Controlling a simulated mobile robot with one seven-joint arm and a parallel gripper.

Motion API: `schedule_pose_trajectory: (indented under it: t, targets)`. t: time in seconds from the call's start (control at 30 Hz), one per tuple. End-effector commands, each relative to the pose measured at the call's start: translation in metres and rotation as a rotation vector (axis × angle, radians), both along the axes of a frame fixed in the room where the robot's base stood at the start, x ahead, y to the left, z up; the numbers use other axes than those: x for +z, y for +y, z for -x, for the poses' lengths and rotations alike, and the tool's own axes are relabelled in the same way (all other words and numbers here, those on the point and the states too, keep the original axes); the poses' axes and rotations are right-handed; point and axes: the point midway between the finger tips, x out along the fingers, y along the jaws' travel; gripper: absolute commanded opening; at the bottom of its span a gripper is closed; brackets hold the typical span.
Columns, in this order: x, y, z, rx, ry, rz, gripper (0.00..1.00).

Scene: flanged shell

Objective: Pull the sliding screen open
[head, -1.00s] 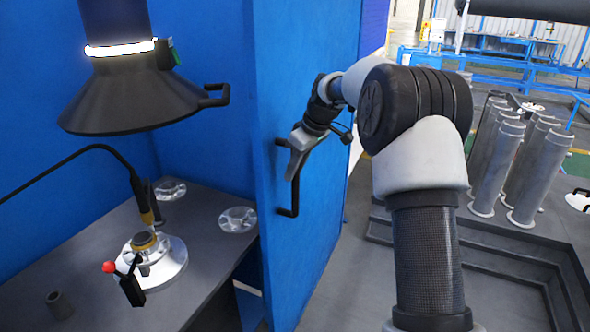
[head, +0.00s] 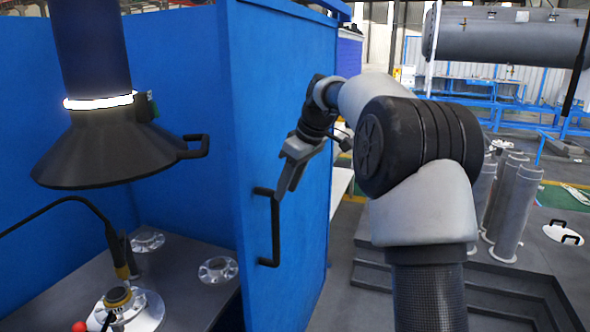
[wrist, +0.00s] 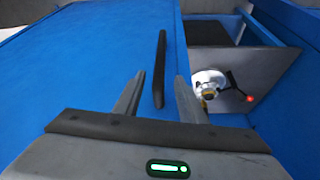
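The blue sliding screen (head: 290,130) stands upright beside the welding bench, and its blue face also fills much of the wrist view (wrist: 95,60). A black bar handle (head: 276,232) is mounted on it, upright. My gripper (head: 286,192) is at the handle's upper end, pointing down toward it. In the wrist view my gripper (wrist: 157,95) has its two fingers apart, with the handle (wrist: 160,65) showing in the gap between them. I cannot tell whether the bar is within the fingers' depth or just beyond their tips.
Behind the screen, at left, a dark bench (head: 180,280) carries flanges (head: 218,269) and a torch (head: 122,258) under a black extraction hood (head: 110,150). Grey pipes (head: 512,205) stand on a stepped dark platform at right. Some floor beside the screen is clear.

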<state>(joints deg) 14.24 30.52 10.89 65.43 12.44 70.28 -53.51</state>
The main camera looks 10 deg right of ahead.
Motion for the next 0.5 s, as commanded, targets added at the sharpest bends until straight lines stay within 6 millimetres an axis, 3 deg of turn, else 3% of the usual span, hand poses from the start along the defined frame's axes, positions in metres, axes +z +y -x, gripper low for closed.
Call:
schedule_pose_trajectory:
  t: [0.03, 0.2, 0.5]
  targets:
    - [0.013, -0.004, 0.002, -0.002, -0.003, 0.000, 0.37]
    - [0.038, -0.011, 0.010, 0.000, -0.001, 0.000, 0.37]
    - [0.052, -0.015, 0.015, 0.000, 0.000, 0.000, 0.37]
